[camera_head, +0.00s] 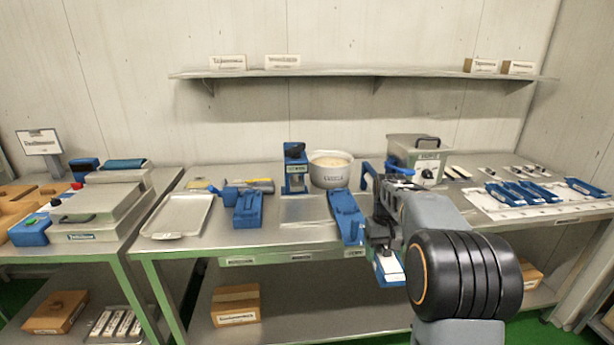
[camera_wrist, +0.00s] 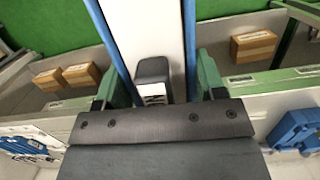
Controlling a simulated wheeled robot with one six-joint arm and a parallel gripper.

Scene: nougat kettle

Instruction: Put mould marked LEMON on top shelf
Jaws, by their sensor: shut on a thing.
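My gripper (camera_head: 381,248) is in front of the middle table's front edge, shut on a blue mould with a white face (camera_head: 390,266). In the wrist view the held mould (camera_wrist: 148,38) runs lengthwise between the two fingers of my gripper (camera_wrist: 155,85), its white face between blue edges. I cannot read its marking. A long wall shelf (camera_head: 340,72) is above the table. It has small labelled boxes (camera_head: 228,62) at its left end and others (camera_head: 481,66) at its right end; its middle is clear. Several blue moulds (camera_head: 511,193) lie on a white mat at the right.
On the table stand a white pot (camera_head: 331,168), a blue device (camera_head: 295,168), a grey lidded box (camera_head: 417,158) and a long blue piece (camera_head: 346,214). A metal tray (camera_head: 180,215) lies at the left. A cardboard box (camera_head: 236,304) is on the lower shelf.

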